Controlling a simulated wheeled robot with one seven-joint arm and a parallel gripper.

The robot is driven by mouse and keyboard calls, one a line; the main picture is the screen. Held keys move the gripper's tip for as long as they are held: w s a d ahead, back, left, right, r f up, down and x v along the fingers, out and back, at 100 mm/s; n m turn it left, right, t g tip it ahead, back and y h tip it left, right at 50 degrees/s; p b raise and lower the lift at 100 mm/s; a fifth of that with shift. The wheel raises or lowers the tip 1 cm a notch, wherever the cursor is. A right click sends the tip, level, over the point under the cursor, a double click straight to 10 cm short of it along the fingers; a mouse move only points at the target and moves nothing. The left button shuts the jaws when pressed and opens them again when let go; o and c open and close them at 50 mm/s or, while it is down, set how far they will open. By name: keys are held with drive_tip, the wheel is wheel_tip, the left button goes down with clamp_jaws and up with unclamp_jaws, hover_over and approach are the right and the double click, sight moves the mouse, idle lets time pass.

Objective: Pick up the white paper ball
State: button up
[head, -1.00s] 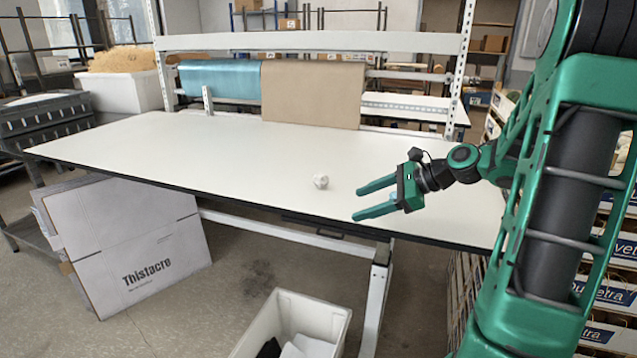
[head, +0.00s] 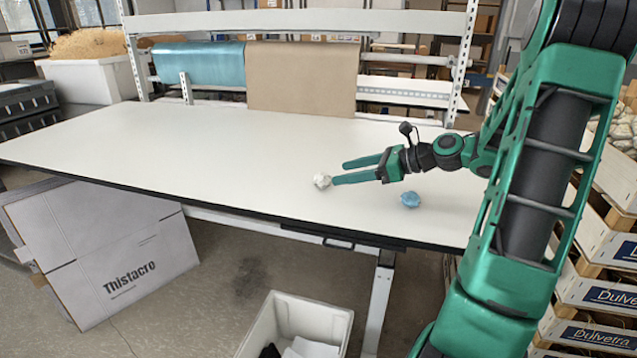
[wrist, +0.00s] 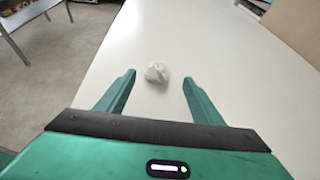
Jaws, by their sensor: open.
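The white paper ball (head: 321,181) is a small crumpled lump on the white table (head: 230,150), near its front edge. In the head view my gripper (head: 338,172) points left, with the ball close to the tip of its nearer finger. In the wrist view the ball (wrist: 157,72) lies just ahead of the fingertips, roughly midway between them. My gripper (wrist: 158,78) is open and nothing is between its fingers.
A blue crumpled ball (head: 410,200) lies on the table behind and below my gripper. Brown paper (head: 302,78) and blue film (head: 207,70) rolls hang at the back. A white bin (head: 292,325) stands on the floor. The table's left side is clear.

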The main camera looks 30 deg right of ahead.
sight(329, 178)
drive_tip(key=shift+x, duration=3.15)
drive_tip(key=shift+s+a+f, duration=0.1)
drive_tip(key=shift+s+f, duration=0.05)
drive_tip(key=shift+f, duration=0.05)
drive_tip(key=shift+c, duration=0.6)
drive_tip(key=c, duration=1)
